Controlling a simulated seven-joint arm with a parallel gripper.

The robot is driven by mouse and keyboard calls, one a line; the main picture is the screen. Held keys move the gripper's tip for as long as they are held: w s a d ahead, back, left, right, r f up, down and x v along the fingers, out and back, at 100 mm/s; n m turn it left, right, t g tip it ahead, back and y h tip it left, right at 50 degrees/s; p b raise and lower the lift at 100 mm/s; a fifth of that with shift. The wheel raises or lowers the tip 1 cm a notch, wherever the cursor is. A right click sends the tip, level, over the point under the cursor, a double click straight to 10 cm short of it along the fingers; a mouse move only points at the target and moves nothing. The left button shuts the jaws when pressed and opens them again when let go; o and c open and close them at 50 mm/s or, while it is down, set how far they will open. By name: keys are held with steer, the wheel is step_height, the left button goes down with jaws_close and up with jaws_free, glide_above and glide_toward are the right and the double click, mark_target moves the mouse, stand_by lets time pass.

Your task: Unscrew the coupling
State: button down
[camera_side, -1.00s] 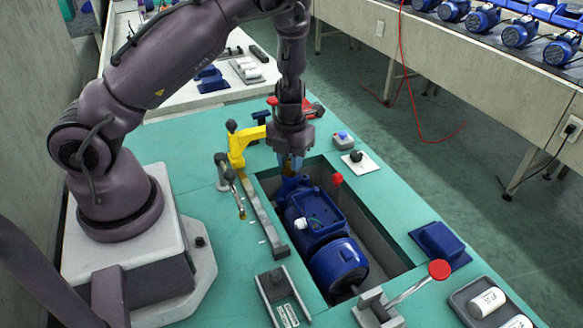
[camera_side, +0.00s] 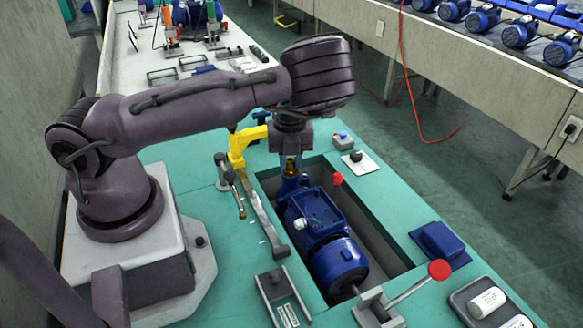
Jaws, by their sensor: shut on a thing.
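The blue pump (camera_side: 318,225) lies in the recess of the green bench, its ribbed motor end towards the front. A small brass-coloured coupling (camera_side: 291,167) shows at the top of the upright blue pipe end (camera_side: 290,185) at the pump's far end. My gripper (camera_side: 291,160) points straight down over this pipe end and is shut on the coupling. The fingers are small and dark here and partly hide it. I cannot tell whether the coupling is still on its thread.
A yellow clamp (camera_side: 242,143) stands just left of my gripper. A grey button box (camera_side: 342,138) stands at the back right.

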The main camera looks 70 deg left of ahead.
steer(key=c, duration=1.2)
jaws_free()
steer(key=shift+o, duration=0.2)
steer(key=shift+r, duration=0.1)
steer(key=shift+r, duration=2.2)
steer(key=shift+r, duration=0.1)
